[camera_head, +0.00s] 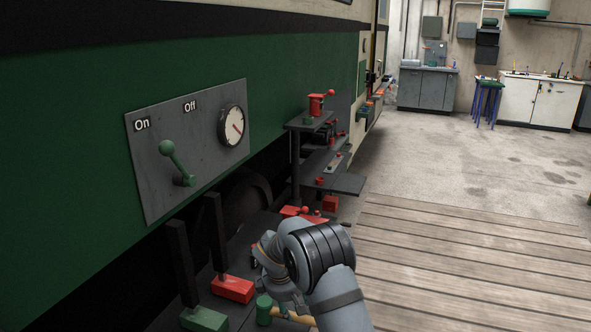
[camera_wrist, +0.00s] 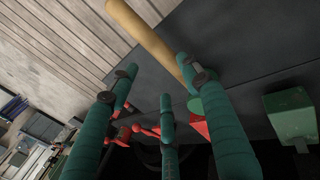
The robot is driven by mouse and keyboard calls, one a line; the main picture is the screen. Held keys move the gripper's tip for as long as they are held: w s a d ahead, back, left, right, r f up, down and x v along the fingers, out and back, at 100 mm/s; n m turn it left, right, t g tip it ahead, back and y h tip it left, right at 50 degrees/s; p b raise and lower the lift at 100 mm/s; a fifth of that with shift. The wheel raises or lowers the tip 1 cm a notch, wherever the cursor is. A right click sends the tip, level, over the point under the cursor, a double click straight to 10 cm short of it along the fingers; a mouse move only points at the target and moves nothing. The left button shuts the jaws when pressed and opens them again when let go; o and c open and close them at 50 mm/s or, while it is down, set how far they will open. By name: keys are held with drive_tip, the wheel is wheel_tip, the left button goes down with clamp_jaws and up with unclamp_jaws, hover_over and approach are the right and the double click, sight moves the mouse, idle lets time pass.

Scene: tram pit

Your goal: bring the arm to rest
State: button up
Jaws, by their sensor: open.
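My arm (camera_head: 320,258) reaches in from the bottom of the head view, bent over the dark work surface beside the green tram side. In the wrist view my gripper (camera_wrist: 160,82) has its teal-wrapped fingers spread apart, with nothing between them. In the head view the fingers are mostly hidden by the arm. A mallet with a green head (camera_head: 264,309) and a wooden handle lies on the surface close to the arm; its handle (camera_wrist: 146,38) also shows beyond the fingers in the wrist view. I cannot tell the exact gap between fingers and mallet.
A grey panel (camera_head: 163,140) with a green lever and a dial is on the tram side. A red block (camera_head: 232,289) and a green block (camera_head: 204,320) carry dark upright levers left of my arm. A stepped dark shelf (camera_head: 347,184) stands beyond. The plank floor (camera_head: 460,270) at right is clear.

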idle(0.3)
drive_tip(key=shift+w+a+f, duration=0.1)
drive_tip(key=shift+w+a, duration=0.05)
drive_tip(key=shift+a, duration=0.1)
drive_tip(key=a+f, duration=0.1)
drive_tip(key=w+a+f, duration=0.1)
drive_tip(key=f, duration=0.1)
drive_tip(key=shift+p, duration=0.3)
drive_tip(key=shift+f, duration=0.35)
